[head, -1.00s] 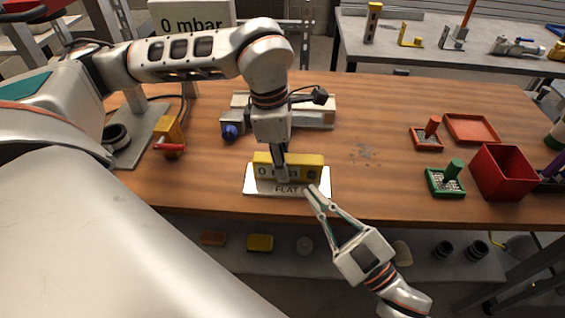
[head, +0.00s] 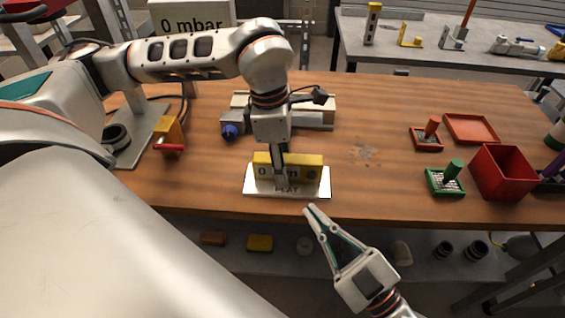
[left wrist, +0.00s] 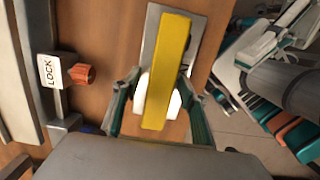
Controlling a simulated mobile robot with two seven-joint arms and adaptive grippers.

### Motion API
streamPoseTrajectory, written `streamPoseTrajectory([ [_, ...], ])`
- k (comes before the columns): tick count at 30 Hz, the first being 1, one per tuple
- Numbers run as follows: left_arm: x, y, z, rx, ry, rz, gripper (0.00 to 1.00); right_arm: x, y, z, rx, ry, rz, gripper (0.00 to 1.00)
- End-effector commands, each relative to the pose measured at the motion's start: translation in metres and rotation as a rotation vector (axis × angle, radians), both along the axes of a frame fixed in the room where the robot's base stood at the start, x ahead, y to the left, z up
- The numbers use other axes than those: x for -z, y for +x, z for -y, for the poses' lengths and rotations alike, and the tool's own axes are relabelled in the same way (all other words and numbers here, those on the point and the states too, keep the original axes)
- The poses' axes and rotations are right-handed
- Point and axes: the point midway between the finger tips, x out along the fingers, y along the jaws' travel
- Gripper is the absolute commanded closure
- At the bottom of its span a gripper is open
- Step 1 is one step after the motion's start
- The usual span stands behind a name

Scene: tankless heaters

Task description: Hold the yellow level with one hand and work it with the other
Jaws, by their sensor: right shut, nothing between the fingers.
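The yellow level (head: 303,160) stands on a pale plate (head: 318,190) near the table's front edge, with a display reading a 0 and a partly covered unit. My left gripper (head: 281,184) reaches down on it from above. In the left wrist view the level (left wrist: 168,70) lies between the two pale fingertips (left wrist: 157,97), which press on both its sides. My right gripper (head: 311,208) is shut and empty, just in front of the table edge, below and right of the plate, not touching the level.
A grey device with a blue knob (head: 230,131) stands behind the level. A yellow valve with a red handle (head: 169,148) is at left. The table between is clear.

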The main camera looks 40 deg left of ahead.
Motion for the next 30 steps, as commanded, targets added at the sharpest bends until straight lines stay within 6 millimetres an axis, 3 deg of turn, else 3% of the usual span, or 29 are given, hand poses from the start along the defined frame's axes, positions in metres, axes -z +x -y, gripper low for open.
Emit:
streamPoseTrajectory([
  [8,-0.004,0.000,0.000,0.000,0.001,0.001,0.57,0.000,0.000,0.000,0.000,0.000,0.000,1.00],
  [21,-0.065,-0.003,-0.007,0.000,0.000,0.004,0.57,0.000,0.000,0.000,0.000,0.000,0.000,1.00],
  [30,-0.075,-0.005,-0.008,0.000,-0.001,-0.001,0.57,0.000,0.000,0.000,0.000,0.000,0.000,1.00],
])
